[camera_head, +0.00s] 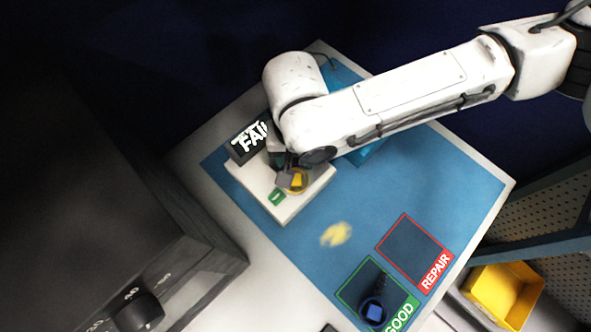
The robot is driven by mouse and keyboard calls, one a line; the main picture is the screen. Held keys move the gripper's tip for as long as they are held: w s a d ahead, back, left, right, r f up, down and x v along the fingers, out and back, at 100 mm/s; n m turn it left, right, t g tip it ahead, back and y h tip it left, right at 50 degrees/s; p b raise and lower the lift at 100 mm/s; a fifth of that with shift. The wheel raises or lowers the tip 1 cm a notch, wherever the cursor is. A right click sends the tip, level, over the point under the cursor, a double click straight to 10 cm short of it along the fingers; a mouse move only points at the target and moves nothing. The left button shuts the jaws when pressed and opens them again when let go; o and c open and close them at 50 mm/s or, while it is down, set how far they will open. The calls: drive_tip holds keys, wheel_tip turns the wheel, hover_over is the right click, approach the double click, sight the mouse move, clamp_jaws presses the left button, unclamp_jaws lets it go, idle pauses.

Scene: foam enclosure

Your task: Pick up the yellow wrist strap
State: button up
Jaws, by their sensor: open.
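A small yellow piece (298,180), which looks like the yellow wrist strap, is on the white tester base (287,211) at the left of the blue mat. My gripper (291,179) is directly over it, pointing down. The jaws are open, with a grey finger beside the yellow piece. My wrist and the fingers hide part of it, and contact cannot be told.
The tester's dark display (250,140) reads FAIL and stands behind the base, which has a green button (277,197). A blurred yellow marking (336,234) is on the mat. A blue-topped dark item (374,312) sits in the GOOD square; the REPAIR square (412,247) is empty. A yellow bin (502,291) is right.

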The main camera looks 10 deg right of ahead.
clamp_jaws()
idle(0.3)
drive_tip(key=shift+r, duration=0.2)
